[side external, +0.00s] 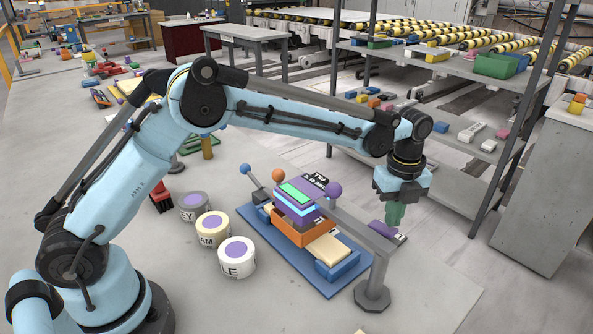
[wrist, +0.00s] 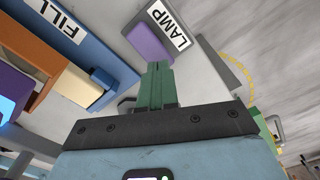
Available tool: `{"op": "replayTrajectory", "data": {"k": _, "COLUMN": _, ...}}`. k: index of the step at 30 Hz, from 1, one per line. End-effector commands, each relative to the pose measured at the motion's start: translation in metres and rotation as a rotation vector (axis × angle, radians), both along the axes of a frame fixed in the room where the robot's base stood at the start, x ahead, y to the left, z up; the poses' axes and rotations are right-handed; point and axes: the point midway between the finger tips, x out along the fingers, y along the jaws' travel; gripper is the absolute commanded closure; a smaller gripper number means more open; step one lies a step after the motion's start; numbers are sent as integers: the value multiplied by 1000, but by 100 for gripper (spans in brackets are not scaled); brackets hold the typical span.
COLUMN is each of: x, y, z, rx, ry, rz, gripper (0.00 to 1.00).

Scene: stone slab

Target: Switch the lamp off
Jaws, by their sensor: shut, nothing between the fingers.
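A purple rocker-like block (wrist: 150,42) sits beside a white LAMP label (wrist: 169,25) in the wrist view. The purple block also shows in the side view (side external: 381,229), at the slab's right side. My gripper (side external: 396,222) points down above or beside it, with green fingers together and empty. In the wrist view my gripper (wrist: 160,66) has its tips at the purple block's near edge; I cannot tell whether they touch. A cyan glowing band (side external: 296,208) shows on the purple and orange stack; I cannot tell whether it is the lamp.
A grey post with a round foot (side external: 372,295) stands close to my gripper. Several labelled cans, one white (side external: 237,258), stand left. The FILL label (wrist: 68,20) lies on the blue base.

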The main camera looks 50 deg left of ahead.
Motion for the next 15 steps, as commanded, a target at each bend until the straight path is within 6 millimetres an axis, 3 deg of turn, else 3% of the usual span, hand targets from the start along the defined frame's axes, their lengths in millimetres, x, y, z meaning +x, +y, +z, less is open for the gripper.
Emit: {"op": "replayTrajectory", "data": {"k": 15, "x": 0, "y": 0, "z": -7, "rx": 0, "ry": 0, "rz": 0, "gripper": 100}}
